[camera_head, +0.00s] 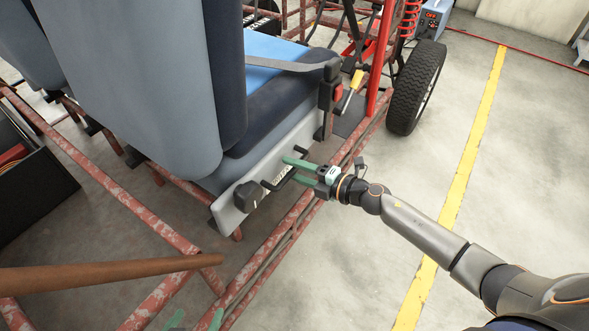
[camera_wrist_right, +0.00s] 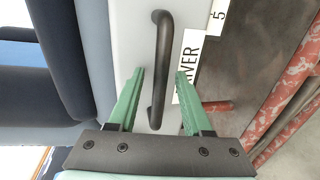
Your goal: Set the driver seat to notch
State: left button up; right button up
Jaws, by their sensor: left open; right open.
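The blue driver seat (camera_head: 175,90) stands on the kart's rusty red frame, with a pale side panel (camera_head: 313,125) along its base. My right gripper (camera_head: 289,169) is open at the panel. In the right wrist view its green fingers (camera_wrist_right: 160,74) stand on either side of the handle, not closed on it. Of my left gripper (camera_head: 196,319), only two green fingertips show at the bottom edge, apart and empty.
A black knob (camera_head: 247,196) sits on the panel left of the handle. Red frame tubes (camera_head: 160,245) run below the seat, and a brown bar (camera_head: 110,275) crosses the lower left. A tyre (camera_head: 416,88) stands at upper right. The floor to the right is clear.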

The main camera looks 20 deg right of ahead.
jog(key=shift+w, duration=0.1)
grip_shut()
dwell(0.4)
dwell(1.0)
